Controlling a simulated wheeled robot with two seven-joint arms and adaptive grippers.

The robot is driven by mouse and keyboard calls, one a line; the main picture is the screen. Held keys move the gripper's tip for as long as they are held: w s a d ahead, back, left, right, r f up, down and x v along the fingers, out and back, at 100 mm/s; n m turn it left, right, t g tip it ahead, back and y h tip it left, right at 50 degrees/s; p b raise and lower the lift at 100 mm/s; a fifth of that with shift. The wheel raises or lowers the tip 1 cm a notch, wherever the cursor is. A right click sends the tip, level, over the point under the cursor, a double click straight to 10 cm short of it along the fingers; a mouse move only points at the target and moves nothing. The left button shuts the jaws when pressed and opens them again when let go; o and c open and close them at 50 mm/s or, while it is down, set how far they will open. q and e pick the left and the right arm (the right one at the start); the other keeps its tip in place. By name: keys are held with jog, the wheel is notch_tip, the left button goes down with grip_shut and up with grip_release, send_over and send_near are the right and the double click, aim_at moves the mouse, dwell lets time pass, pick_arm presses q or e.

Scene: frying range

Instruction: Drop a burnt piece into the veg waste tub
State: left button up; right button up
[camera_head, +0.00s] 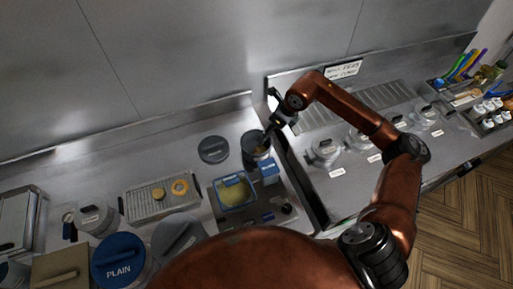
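A dark grey round tub (250,158) stands open near the back wall, with something yellowish at its mouth; I cannot read any label on it. A dark round lid (213,149) lies to its left. My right gripper (267,136) points down at the tub's mouth, its fingertips at or just inside the rim. The fingers are too small and dark to show whether they are open or hold a piece. Any burnt piece is not clearly seen. My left gripper is out of view.
A draining rack (139,208) at left holds a yellow ring (180,187) and a small round piece (158,193). A blue PLAIN lid (118,262) is at front left. Several lidded tubs (326,150) with labels stand on the right counter. A raised edge (296,182) divides the counters.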

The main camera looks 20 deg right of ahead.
jog(key=shift+v, duration=2.15)
